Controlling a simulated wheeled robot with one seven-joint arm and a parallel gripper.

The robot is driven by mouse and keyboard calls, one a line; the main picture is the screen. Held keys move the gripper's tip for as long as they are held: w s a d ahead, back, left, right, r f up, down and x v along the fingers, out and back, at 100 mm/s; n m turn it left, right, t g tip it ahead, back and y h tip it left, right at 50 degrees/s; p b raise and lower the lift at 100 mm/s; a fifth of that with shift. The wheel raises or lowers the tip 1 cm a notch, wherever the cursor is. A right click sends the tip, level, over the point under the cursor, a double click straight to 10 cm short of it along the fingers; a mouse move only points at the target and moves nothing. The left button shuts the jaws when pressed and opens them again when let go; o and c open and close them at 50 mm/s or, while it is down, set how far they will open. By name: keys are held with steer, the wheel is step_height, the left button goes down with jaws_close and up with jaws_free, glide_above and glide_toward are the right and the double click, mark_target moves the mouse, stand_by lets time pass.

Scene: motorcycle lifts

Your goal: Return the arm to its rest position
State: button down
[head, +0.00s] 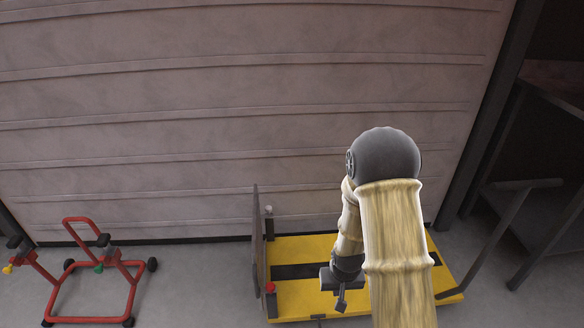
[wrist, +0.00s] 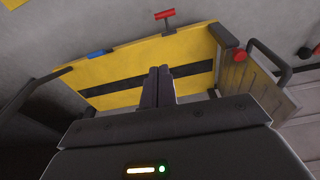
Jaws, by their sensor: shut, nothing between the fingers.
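My arm (head: 392,240) reaches up in the head view, bends at a dark rounded joint, and comes down toward the yellow lift platform. My gripper (head: 341,301) hangs over the yellow platform (head: 310,250), small and partly dark against it. In the wrist view my gripper (wrist: 159,72) shows its two dark fingers side by side, closed with nothing between them. They point across the yellow platform (wrist: 120,65) and its black stripe. How far they are above the platform I cannot tell.
An upright panel (head: 259,240) stands at the platform's left edge, near a red knob (head: 270,287). A red wheeled stand (head: 100,290) is on the floor at left. A dark rail frame (head: 510,225) stands at right. A ribbed wall (head: 230,100) closes the back. Floor between stand and platform is clear.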

steer(key=s+d+r, duration=0.1)
steer(key=s+r, duration=0.3)
steer(key=r, duration=0.3)
steer(key=s+d+r+p, duration=0.1)
steer(key=s+r, duration=0.2)
steer(key=r, duration=0.4)
steer(key=s+d+r, duration=0.1)
steer(key=s+r, duration=0.3)
steer(key=r, duration=0.3)
step_height(320, 180, up, 34)
steer(key=p, duration=3.3)
steer(key=shift+a+f+t+p, duration=0.25)
steer(key=shift+t+p, duration=0.05)
steer(key=shift+p, duration=0.05)
steer(key=shift+d, duration=0.1)
